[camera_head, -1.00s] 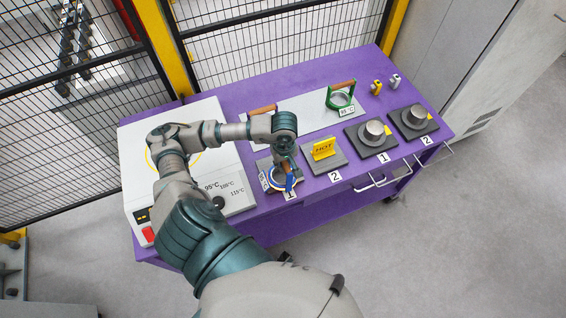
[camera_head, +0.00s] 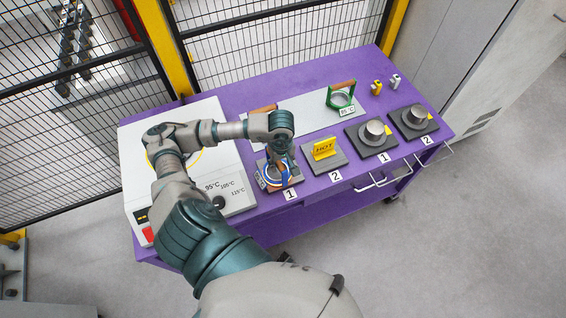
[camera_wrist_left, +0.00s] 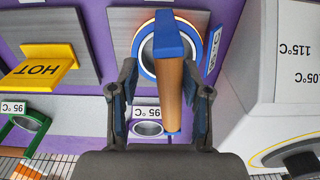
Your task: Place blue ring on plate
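The blue ring (camera_head: 284,183), with a blue bracket and wooden handle, sits on the grey plate labelled 1 (camera_head: 296,177) at the table's front. In the left wrist view the ring's blue bracket (camera_wrist_left: 175,38) and its wooden handle (camera_wrist_left: 171,92) show over the plate (camera_wrist_left: 119,38). My left gripper (camera_head: 277,157) is above the ring and partly hides it. In the left wrist view its fingers (camera_wrist_left: 163,100) are open on both sides of the handle, with a clear gap on the left side. My right gripper is out of view.
Plate 2 (camera_head: 337,161) with a yellow HOT sign (camera_head: 324,149) stands to the right. A green ring (camera_head: 340,98) is behind. Two plates with metal cylinders (camera_head: 374,130) are further right. A white heater (camera_head: 230,180) is left. A mesh fence (camera_head: 270,50) closes the back.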

